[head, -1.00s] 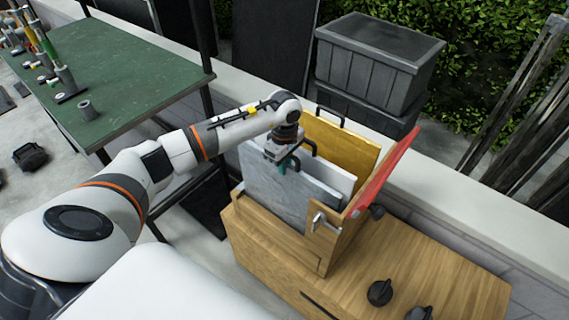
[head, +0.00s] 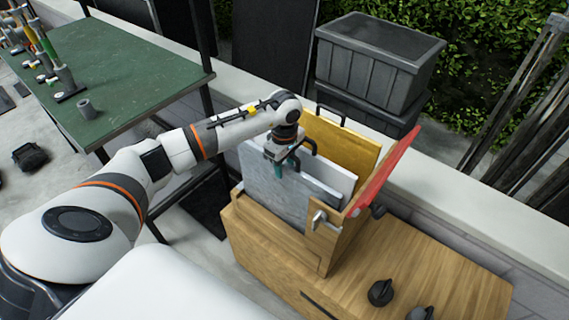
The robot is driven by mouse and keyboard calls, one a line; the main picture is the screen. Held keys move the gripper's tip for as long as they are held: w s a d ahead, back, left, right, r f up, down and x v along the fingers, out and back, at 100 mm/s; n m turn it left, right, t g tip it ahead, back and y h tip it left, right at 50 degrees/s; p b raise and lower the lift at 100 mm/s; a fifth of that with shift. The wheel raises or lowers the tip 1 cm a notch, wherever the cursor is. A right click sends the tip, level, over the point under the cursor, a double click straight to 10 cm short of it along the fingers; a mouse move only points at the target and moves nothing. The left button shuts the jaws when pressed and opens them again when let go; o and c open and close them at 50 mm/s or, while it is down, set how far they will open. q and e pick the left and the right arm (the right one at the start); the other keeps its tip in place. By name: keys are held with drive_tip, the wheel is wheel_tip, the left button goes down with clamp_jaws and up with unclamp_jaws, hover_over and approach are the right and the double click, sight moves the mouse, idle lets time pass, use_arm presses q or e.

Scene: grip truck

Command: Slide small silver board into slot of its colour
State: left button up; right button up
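A silver-grey board (head: 262,182) with a mottled face stands upright in a wooden rack (head: 322,245), in front of the other boards. My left gripper (head: 279,170) is at the top edge of this board, fingers pointing down. Its teal fingertips overlap the board's upper face in the picture. I cannot tell whether they are closed on it. The slot under the board is hidden behind the rack's front. My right gripper is out of view.
Behind it stand a white board (head: 338,178), a gold board (head: 350,150) and a tilted red board (head: 383,170). Dark crates (head: 375,62) are stacked behind. Black knobs (head: 380,292) lie on the wooden top at right. A green table (head: 110,75) is at left.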

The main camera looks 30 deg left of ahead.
use_arm(q)
wheel_tip(320, 180, up, 11)
drive_tip(key=b, duration=0.2)
drive_tip(key=shift+f+b, duration=0.15)
drive_tip(key=shift+b, duration=0.25)
drive_tip(key=shift+r, duration=0.65)
